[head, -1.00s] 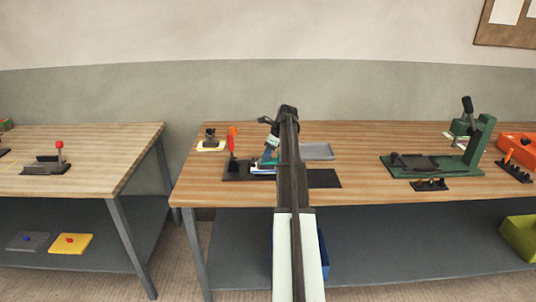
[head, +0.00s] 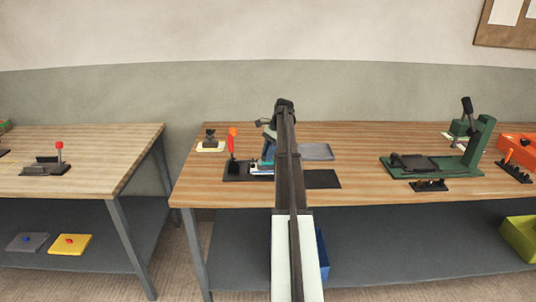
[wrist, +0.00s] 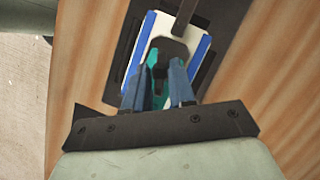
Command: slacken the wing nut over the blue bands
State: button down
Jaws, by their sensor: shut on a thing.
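In the wrist view, a white block with blue bands (wrist: 199,62) along its two long sides lies on a dark base (wrist: 220,25). A dark clamp bar (wrist: 186,14) reaches over it from the top to a dark rounded piece. My gripper (wrist: 161,75) has its blue-grey fingers down over the middle of the block. Teal shows beside and between the fingers; I take it for the wing nut (wrist: 158,90), mostly hidden by them. My gripper is shut on it. In the head view my arm and gripper (head: 268,148) hide most of this fixture.
An orange-handled clamp (head: 232,143) stands close to the left of my gripper. A small dark piece on a pale pad (head: 210,146) is further left. A grey tray (head: 317,151) and a black mat (head: 322,179) lie to the right. A green press (head: 478,145) stands further right.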

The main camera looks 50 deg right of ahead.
jog(key=shift+w+d+f+n+g, duration=0.1)
jog(key=shift+n+g, duration=0.7)
jog(key=shift+n, duration=1.3)
jog(key=c, duration=0.9)
grip_release()
jog(key=shift+c, duration=0.2)
